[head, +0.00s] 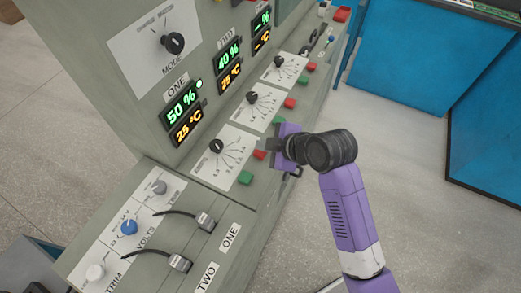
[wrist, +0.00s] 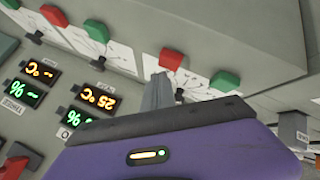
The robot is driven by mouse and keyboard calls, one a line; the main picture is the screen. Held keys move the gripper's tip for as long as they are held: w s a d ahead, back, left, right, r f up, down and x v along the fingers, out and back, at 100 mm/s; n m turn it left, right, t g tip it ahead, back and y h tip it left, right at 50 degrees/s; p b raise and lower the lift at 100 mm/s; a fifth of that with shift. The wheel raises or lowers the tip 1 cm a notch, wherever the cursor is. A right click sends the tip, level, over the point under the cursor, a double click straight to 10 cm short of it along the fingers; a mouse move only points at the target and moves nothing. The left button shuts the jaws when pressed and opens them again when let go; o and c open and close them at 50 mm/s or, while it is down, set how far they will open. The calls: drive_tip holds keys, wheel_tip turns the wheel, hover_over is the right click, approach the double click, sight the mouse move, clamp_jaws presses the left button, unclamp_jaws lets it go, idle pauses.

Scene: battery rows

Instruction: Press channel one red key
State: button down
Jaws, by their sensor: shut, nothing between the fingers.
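The channel one red key (head: 259,155) sits on the sloping panel, beside the channel one dial card (head: 225,160) and the green key (head: 245,178). My gripper (head: 265,146) is shut and empty, right at this red key. In the wrist view, the shut fingertips (wrist: 160,82) reach up to the lower left edge of a red key (wrist: 171,60). A green key (wrist: 225,80) is to its right. I cannot tell whether the fingers touch the red key. The channel one display (head: 182,116) reads 50 % and 25 °C.
Further red (head: 290,103) and green keys with dials run up the panel past my gripper. Cable plugs (head: 205,221) and trim knobs (head: 129,227) are on the near lower panel. A blue cabinet (head: 410,55) stands across open floor on the right.

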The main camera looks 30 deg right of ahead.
sight(263, 153)
drive_tip(key=shift+f, duration=0.3)
drive_tip(key=shift+f+b, duration=0.3)
drive_tip(key=shift+f, duration=0.15)
idle(0.6)
idle(0.3)
drive_tip(key=shift+r+p, duration=0.85)
drive_tip(key=shift+r, duration=0.05)
wheel_tip(263, 153, up, 5)
drive_tip(key=p, duration=0.4)
drive_tip(key=shift+p, duration=0.35)
idle(0.4)
